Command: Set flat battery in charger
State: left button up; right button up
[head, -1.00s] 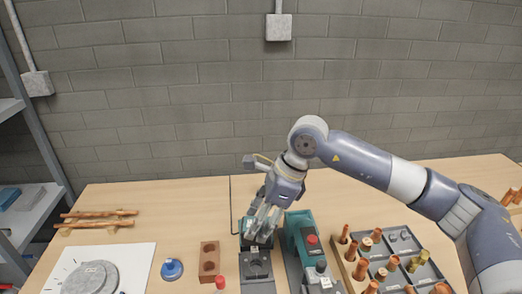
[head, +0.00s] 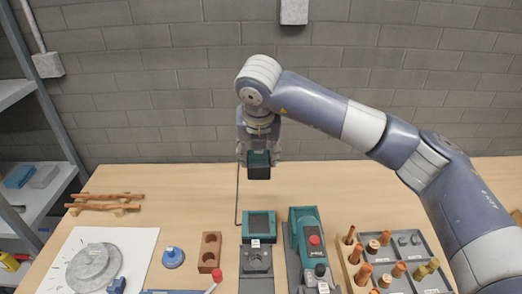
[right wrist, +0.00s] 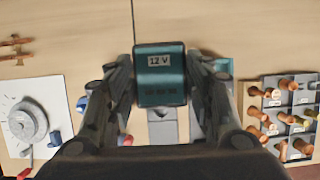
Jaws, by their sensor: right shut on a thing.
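My right gripper (head: 259,150) is shut on a teal and black battery (head: 259,170) and holds it up above the back of the table. In the right wrist view the battery (right wrist: 160,95) sits between the two fingers and bears a "12 V" label. Below it on the table is a teal-framed dark unit (head: 259,226) with a small white label, probably the charger. A grey block (head: 257,262) stands directly in front of it. I cannot tell the battery's charge. My left gripper is not in view.
A teal tool with a red button (head: 314,240) stands right of the unit. A grey sectioned tray (head: 420,250) with copper fittings is farther right. A brown two-hole block (head: 209,252) and a blue round object (head: 173,257) are left. The table's back strip is mostly clear.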

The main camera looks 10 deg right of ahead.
jog(key=shift+s+a+f, duration=0.1)
jog(key=shift+f, duration=0.45)
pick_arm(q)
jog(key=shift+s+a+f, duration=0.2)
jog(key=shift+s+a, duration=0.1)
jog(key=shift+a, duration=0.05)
pick_arm(e)
jog(key=shift+f, duration=0.15)
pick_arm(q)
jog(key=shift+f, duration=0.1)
pick_arm(e)
jog(key=shift+f, duration=0.1)
